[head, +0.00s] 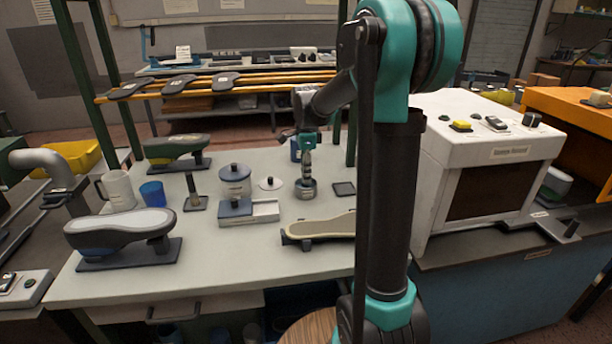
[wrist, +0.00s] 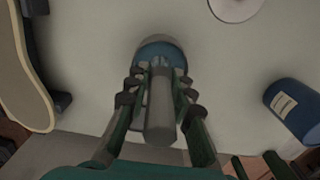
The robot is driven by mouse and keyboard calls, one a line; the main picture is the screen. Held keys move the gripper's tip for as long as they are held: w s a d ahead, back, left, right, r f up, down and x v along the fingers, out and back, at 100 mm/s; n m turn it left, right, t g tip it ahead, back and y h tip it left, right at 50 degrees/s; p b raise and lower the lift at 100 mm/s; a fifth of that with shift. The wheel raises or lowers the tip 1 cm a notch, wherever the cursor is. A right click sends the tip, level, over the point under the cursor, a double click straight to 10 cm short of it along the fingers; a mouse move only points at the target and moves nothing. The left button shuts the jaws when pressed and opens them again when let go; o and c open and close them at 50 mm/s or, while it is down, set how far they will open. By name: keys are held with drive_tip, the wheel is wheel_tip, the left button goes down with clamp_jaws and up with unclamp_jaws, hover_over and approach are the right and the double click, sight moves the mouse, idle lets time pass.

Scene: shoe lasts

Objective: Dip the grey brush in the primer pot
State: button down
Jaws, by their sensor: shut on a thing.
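My gripper (head: 306,146) points down over the table and is shut on the grey brush (head: 307,165), which stands about upright. In the wrist view the fingers (wrist: 158,88) close on both sides of its grey handle (wrist: 159,112). Directly below is a small round pot (head: 306,190), grey-blue, which looks like the primer pot. It also shows in the wrist view (wrist: 155,47), partly covered by brush and fingers. The brush's lower end meets the pot's top in the head view. The bristles are hidden, and I cannot tell how deep they sit.
A blue can (wrist: 296,104) stands close to my gripper. A pale sole on a stand (head: 322,230) lies in front, and a dark square pad (head: 344,188) lies right.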

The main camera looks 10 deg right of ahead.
drive_tip(key=shift+r, duration=3.1)
drive_tip(key=shift+s, duration=0.1)
